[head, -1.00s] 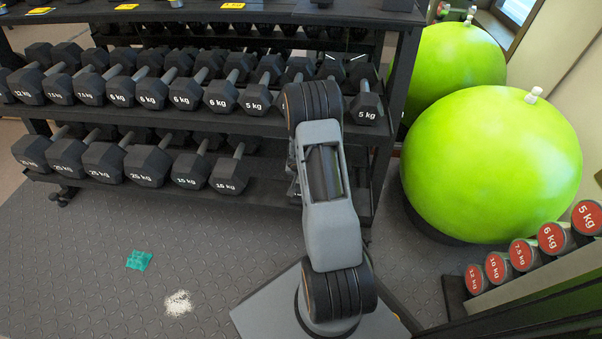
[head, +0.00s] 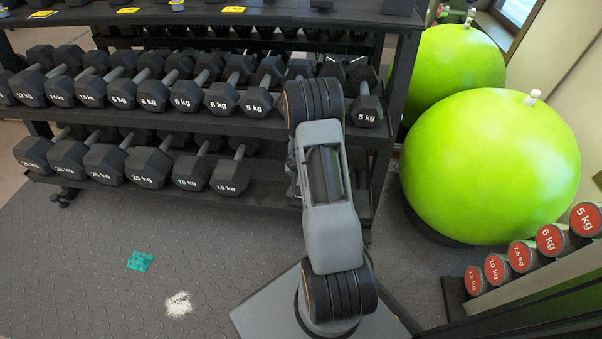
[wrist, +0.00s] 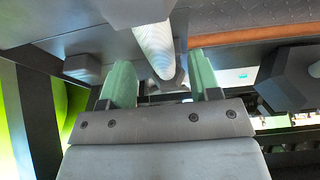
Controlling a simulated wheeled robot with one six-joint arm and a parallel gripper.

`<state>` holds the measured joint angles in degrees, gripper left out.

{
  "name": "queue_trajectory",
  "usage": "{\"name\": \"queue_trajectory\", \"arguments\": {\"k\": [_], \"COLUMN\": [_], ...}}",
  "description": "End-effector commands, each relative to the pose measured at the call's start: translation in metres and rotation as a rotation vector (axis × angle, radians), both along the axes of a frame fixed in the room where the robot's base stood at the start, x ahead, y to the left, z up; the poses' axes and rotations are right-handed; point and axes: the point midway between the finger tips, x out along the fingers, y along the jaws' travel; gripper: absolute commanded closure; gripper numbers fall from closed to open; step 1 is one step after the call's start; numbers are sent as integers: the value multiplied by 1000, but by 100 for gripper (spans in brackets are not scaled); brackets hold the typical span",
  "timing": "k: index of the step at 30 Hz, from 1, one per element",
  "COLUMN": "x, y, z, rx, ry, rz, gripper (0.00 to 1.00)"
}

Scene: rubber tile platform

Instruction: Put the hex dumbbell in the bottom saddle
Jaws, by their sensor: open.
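A hex dumbbell with a ribbed silver handle (wrist: 152,45) and a dark head (wrist: 135,10) shows at the top of the wrist view. My gripper (wrist: 160,62) is open, with its two green fingers apart on either side of the handle's lower end in the picture. I cannot tell whether they touch it. In the head view my arm hides the gripper and this dumbbell. The rack's bottom tier (head: 130,187) holds several hex dumbbells, and my arm covers its right part. I cannot make out the bottom saddle.
The rack's upper tier (head: 235,122) is crowded with hex dumbbells. Another dark dumbbell head (wrist: 285,78) is close on the right in the wrist view. Large green balls (head: 490,165) and a row of red-ended dumbbells (head: 522,256) stand on the right. The floor at front left is mostly clear.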

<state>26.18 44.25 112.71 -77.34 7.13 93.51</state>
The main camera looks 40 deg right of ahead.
Motion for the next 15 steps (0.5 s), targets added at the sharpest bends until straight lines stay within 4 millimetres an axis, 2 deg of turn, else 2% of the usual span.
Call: {"name": "queue_trajectory", "arguments": {"k": [1, 6, 9, 15], "x": [-2, -12, -17, -24], "y": [3, 12, 17, 23], "z": [15, 47, 63, 82], "rx": [-1, -1, -1, 2], "ry": [-2, -1, -1, 1], "rz": [0, 0, 0, 0], "gripper": [43, 43, 43, 43]}}
